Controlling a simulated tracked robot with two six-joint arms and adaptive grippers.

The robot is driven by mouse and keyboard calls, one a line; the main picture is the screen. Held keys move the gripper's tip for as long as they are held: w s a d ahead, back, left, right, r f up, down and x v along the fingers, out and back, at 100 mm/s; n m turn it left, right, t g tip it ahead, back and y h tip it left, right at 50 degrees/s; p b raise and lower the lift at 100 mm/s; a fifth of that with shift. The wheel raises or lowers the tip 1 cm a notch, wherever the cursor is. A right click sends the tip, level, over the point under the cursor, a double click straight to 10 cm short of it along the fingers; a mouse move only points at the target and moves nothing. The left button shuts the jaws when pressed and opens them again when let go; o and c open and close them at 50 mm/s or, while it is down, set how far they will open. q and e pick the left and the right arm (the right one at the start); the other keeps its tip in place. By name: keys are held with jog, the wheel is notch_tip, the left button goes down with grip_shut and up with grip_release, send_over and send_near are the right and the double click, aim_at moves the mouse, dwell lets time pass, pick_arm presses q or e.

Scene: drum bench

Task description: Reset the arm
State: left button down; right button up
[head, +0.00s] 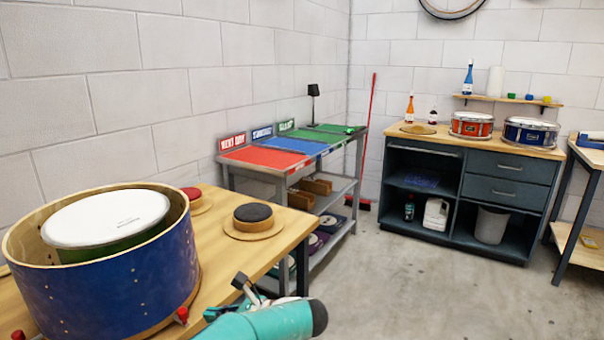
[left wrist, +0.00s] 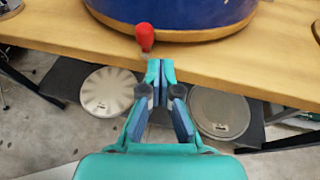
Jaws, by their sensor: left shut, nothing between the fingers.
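My left gripper (head: 210,314) is at the bottom of the head view, beside the front edge of the wooden bench (head: 262,245). In the left wrist view its teal fingers (left wrist: 160,70) are closed together with nothing between them. The fingertips are close to a small red knob (left wrist: 145,37) near the foot of the blue drum shell (left wrist: 185,12); they look apart from it. The red knob also shows in the head view (head: 182,315). My right gripper is in neither view.
A white-topped drum (head: 110,217) sits inside the blue shell. A dark round pad (head: 253,213) is on the bench. Round drum pads (left wrist: 107,92) lie below the bench edge. A coloured-top rack (head: 265,157) and a drum cabinet (head: 470,170) stand beyond. The floor (head: 400,270) at right is clear.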

pick_arm(q)
jog(key=s+f+g+h+p, duration=0.1)
jog(key=s+f+h, duration=0.15)
jog(key=f, duration=0.45)
jog(key=s+f+g+h+p, duration=0.1)
jog(key=s+f+g+h, duration=0.15)
jog(key=f, duration=0.45)
jog(key=s+d+f+n+g+h+p, duration=0.35)
jog(key=s+f+n+h, duration=0.2)
jog(key=s+f, duration=0.45)
jog(key=s+d+r+n+t+h+p, duration=0.1)
jog(key=s+n+h+p, duration=0.1)
jog(key=s+n, duration=0.6)
jog(key=s+d+r+n+t+h+p, duration=0.1)
jog(key=s+n+t+h+p, duration=0.1)
jog(key=s+n+h, duration=0.3)
jog(key=s+n+p, duration=0.1)
jog(key=s+n, duration=0.2)
jog(key=n, duration=0.2)
jog(key=shift+d+r, duration=0.25)
jog(key=shift+d, duration=0.1)
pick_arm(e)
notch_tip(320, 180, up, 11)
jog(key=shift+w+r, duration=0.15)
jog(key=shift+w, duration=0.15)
pick_arm(q)
jog(key=shift+s, duration=0.1)
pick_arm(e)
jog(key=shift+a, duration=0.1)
